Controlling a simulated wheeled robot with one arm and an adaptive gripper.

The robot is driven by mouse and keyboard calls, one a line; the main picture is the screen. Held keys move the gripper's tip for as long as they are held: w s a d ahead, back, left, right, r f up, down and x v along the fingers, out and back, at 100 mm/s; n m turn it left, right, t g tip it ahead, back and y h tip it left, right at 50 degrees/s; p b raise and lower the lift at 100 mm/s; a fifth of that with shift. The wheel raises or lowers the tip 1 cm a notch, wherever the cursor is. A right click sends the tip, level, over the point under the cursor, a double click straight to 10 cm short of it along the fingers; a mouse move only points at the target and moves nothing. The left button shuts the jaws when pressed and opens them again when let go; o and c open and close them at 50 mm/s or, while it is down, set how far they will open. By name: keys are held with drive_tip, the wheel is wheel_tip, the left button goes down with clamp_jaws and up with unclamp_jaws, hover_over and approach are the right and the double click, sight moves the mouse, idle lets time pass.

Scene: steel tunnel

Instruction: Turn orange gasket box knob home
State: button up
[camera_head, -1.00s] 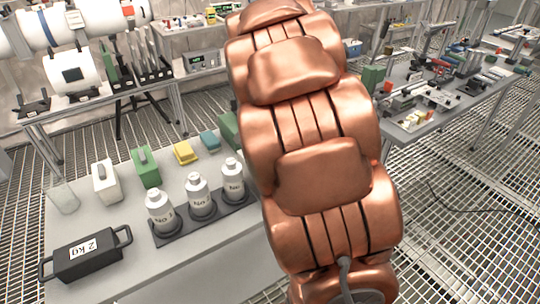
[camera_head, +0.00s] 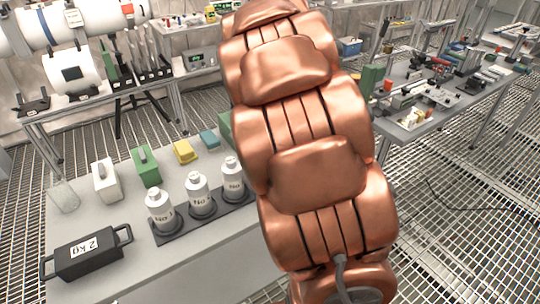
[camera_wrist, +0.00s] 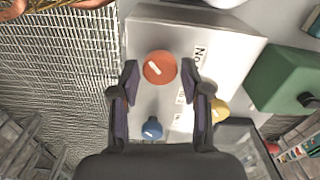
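The orange knob (camera_wrist: 159,67) shows in the wrist view, on the face of a pale box (camera_wrist: 228,50) with partly hidden black lettering. The knob is round with a short white mark set at a slant. My gripper (camera_wrist: 159,73) is open, with one dark finger on each side of the knob and a visible gap to each. I cannot tell how far the fingertips are above the box face. In the head view, my copper arm fills the middle, and I cannot make out the gripper or the knob there.
A blue knob (camera_wrist: 152,129) and a yellow knob (camera_wrist: 220,110) sit close to the fingers. A green block (camera_wrist: 290,75) is at the right.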

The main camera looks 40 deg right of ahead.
drive_tip(key=shift+o, duration=1.1)
wheel_tip(320, 180, up, 12)
